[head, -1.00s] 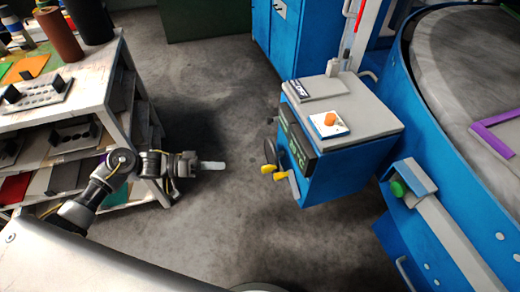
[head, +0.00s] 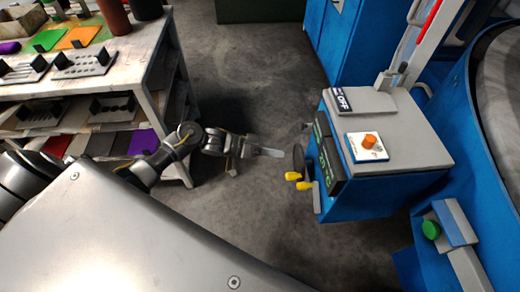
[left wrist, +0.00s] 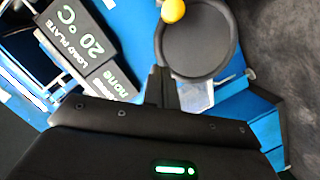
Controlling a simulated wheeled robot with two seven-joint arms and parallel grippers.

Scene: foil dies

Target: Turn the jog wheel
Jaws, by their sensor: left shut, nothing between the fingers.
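The jog wheel (head: 298,158) is a dark disc on the front of the blue control box (head: 365,195), seen nearly edge-on in the head view. It shows as a dark round dish with a yellow knob in the left wrist view (left wrist: 205,50). Two yellow knobs (head: 299,181) show by the wheel in the head view. My left gripper (head: 275,152) is shut and empty, pointing at the wheel from the left. Its fingers (left wrist: 163,88) overlap the wheel's lower edge in the wrist view; I cannot tell whether they touch. My right gripper is out of view.
Display panels (left wrist: 88,45), one reading 20 °C, sit beside the wheel. An orange button (head: 369,142) is on top of the box. A cluttered workbench (head: 150,75) stands left, and a blue machine with a green button (head: 431,229) right. Grey floor (head: 250,70) is clear between.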

